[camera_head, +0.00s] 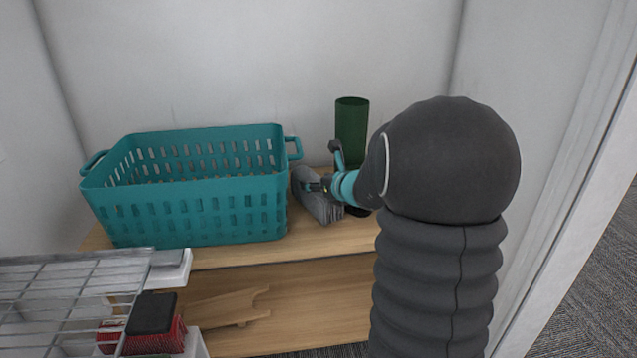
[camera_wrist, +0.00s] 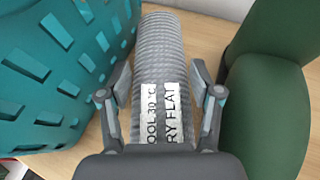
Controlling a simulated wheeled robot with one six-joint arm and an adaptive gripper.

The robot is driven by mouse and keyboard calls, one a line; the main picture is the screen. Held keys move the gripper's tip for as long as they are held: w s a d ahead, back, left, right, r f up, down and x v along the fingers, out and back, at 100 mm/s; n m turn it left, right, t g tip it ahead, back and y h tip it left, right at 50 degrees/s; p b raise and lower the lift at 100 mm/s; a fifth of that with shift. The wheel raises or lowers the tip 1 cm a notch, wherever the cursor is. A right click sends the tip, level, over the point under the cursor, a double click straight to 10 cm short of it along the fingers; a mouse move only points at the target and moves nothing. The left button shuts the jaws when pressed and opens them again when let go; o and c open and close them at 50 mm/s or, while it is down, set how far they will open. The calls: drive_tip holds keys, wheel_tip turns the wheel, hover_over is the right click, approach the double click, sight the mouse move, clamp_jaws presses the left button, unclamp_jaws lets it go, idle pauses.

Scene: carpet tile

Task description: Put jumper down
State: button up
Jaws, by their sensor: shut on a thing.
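The jumper (camera_head: 317,199) is a grey knitted roll or folded bundle at the shelf top, just right of the teal basket and in front of the green cylinder. In the wrist view its ribbed body (camera_wrist: 168,45) runs away from me, with white labels reading "OOL 30 °C" and "RY FLAT". My gripper (camera_head: 331,178) is shut on it, and the wrist view shows a finger (camera_wrist: 162,82) on each side. The jumper is at or very near the wooden surface; I cannot tell if it bears its weight. My gripper hides part of its right side.
The teal basket (camera_head: 190,218) stands close on the left. The dark green cylinder (camera_head: 352,118) stands close behind and right. The wooden shelf (camera_head: 290,246) has bare room along its front edge. Walls close in behind and right. A wire rack (camera_head: 70,290) is at lower left.

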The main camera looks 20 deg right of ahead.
drive_tip(key=shift+f, duration=0.15)
drive_tip(key=o, duration=1.4)
drive_tip(key=shift+o, duration=0.2)
